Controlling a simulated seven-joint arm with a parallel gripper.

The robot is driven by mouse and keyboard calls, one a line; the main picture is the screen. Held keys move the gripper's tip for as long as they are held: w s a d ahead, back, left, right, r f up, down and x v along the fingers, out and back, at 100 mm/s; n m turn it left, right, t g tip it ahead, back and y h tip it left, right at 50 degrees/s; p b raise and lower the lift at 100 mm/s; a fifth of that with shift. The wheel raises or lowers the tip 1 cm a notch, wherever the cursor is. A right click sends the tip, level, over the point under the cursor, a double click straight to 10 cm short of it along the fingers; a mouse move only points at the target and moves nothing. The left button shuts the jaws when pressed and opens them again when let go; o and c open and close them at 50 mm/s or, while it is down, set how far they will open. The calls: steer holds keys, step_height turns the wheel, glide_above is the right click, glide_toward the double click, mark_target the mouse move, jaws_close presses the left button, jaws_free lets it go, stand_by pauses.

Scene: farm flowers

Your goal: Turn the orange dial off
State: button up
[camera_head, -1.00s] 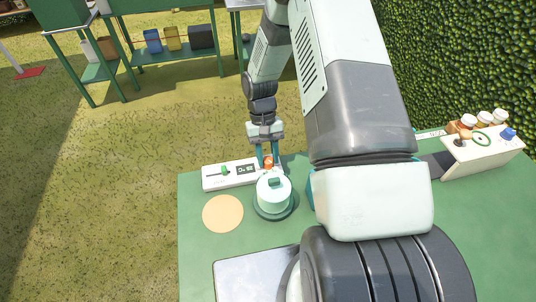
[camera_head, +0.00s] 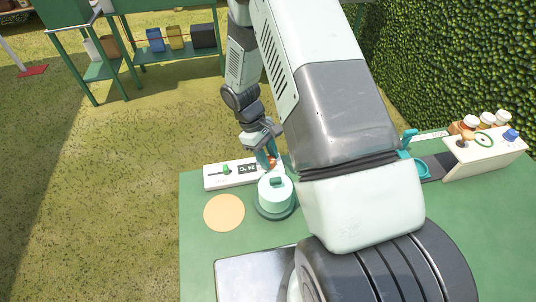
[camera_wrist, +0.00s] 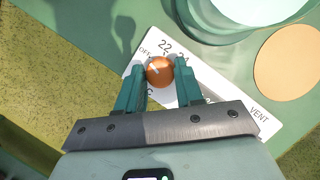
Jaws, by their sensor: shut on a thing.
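The orange dial (camera_wrist: 160,71) is a round knob on a white control panel (camera_wrist: 210,80) with printed numbers, "OFF" and "VENT". In the wrist view my gripper (camera_wrist: 160,75) is shut on the dial, with a teal finger on each side. A white mark on the dial points to its upper left, toward the "OFF" lettering. In the head view the dial (camera_head: 271,163) is partly hidden by my gripper (camera_head: 268,159), which comes down at a tilt onto the panel (camera_head: 230,173).
A pale green lidded pot (camera_head: 275,192) stands just in front of the panel on the green table (camera_head: 225,255). An orange-tan disc (camera_head: 224,213) lies to its left. A white box with several bottles (camera_head: 488,150) stands at the right. A hedge rises behind the right side.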

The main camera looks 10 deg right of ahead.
stand_by(0.6)
steer(key=o, duration=1)
steer(key=v, duration=1)
steer(key=shift+r, duration=0.35)
steer(key=shift+a, duration=0.15)
